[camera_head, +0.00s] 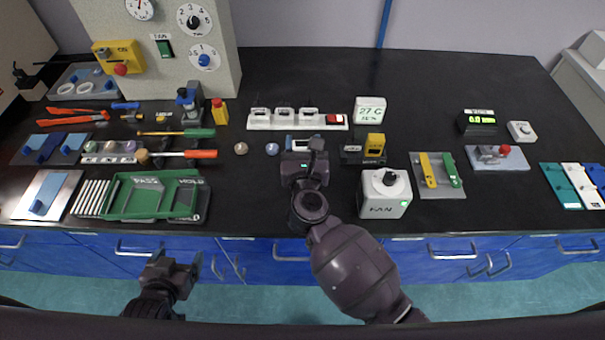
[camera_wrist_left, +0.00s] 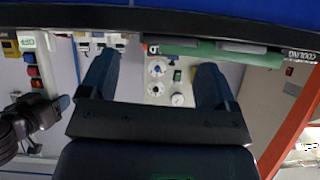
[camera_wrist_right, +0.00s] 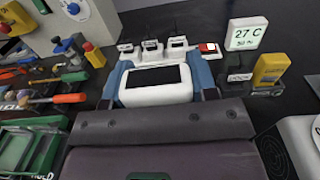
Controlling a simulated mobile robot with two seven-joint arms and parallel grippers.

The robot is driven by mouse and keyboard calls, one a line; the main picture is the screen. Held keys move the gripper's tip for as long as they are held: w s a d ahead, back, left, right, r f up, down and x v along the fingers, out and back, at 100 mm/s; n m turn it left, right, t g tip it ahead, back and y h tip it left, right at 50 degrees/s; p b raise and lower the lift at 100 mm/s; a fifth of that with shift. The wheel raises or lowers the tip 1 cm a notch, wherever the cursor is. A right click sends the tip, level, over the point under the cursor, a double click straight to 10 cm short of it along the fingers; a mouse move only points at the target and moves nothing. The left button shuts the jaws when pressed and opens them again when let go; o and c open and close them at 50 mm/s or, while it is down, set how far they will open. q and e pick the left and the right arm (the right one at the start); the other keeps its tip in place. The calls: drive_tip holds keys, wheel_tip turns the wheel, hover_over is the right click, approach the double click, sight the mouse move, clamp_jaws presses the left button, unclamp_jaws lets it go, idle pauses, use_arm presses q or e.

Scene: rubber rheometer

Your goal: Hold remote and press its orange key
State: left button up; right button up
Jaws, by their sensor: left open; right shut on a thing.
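A white handheld device with a dark screen, seemingly the remote (camera_wrist_right: 155,84), is between the blue fingers of my right gripper (camera_wrist_right: 158,80). My right gripper is shut on it, low over the bench near the middle. In the head view the device (camera_head: 302,141) shows just beyond the right gripper (camera_head: 302,148). No orange key is visible on it; its near part is hidden behind the gripper. My left gripper (camera_head: 196,266) is open and empty, in front of the blue drawers. In the left wrist view its fingers (camera_wrist_left: 157,85) are spread apart with nothing between them.
A white power strip (camera_head: 298,119) with a red switch lies behind the device. A yellow handset (camera_head: 375,144) stands to its right, behind the white fan box (camera_head: 385,193). A green tray (camera_head: 152,195) and tools lie left. The black bench (camera_head: 440,88) is clear at the back.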

use_arm(q)
clamp_jaws()
idle(0.6)
idle(1.2)
